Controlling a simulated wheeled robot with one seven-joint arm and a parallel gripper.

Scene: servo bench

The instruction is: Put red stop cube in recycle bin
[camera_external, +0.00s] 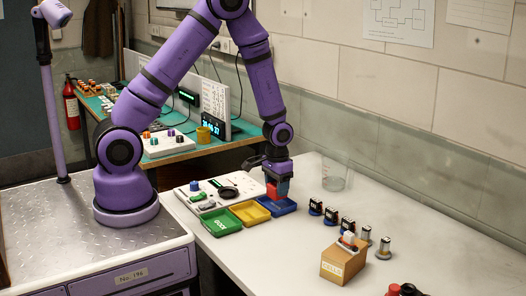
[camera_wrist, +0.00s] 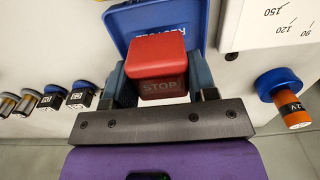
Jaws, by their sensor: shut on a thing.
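The red cube (camera_external: 283,188) is between the fingers of my gripper (camera_external: 278,179), over the blue recycle bin (camera_external: 289,209) on the white bench. In the wrist view the cube (camera_wrist: 158,64) has STOP on its face, and my gripper (camera_wrist: 158,82) is shut on it with a blue-grey finger on each side. The blue bin (camera_wrist: 120,22) shows behind the cube there, with partly hidden lettering on its rim. The cube hides much of the bin's inside. I cannot tell the exact gap between cube and bin floor.
A yellow tray (camera_external: 250,213) and a green tray (camera_external: 221,222) stand left of the bin. A clear beaker (camera_external: 336,176) is to its right. Several small cells (camera_external: 331,214) stand in a row near a cardboard box (camera_external: 340,266). An orange cell (camera_wrist: 291,107) shows in the wrist view.

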